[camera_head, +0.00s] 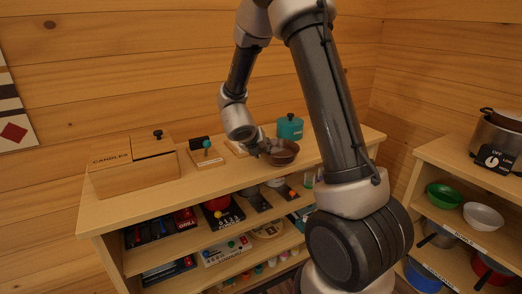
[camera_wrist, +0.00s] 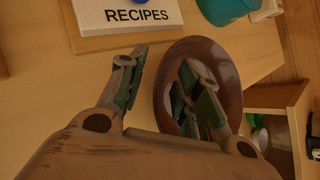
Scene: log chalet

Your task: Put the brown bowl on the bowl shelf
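The brown bowl (camera_head: 284,155) stands upright on top of the long wooden shelf unit, and it fills the middle of the wrist view (camera_wrist: 228,75). My gripper (camera_head: 264,149) is at the bowl's left side. In the wrist view my gripper (camera_wrist: 164,62) is open, one finger outside the bowl and the other over its inside, with the near rim between them. I cannot tell whether a finger touches the bowl.
A candles box (camera_head: 135,174) and a small wooden stand (camera_head: 208,158) are left of my gripper. A teal pot (camera_head: 290,127) stands behind the bowl. A recipes block (camera_wrist: 130,15) lies close by. A cooker (camera_head: 496,138) stands on the right unit, with pans below the bowls.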

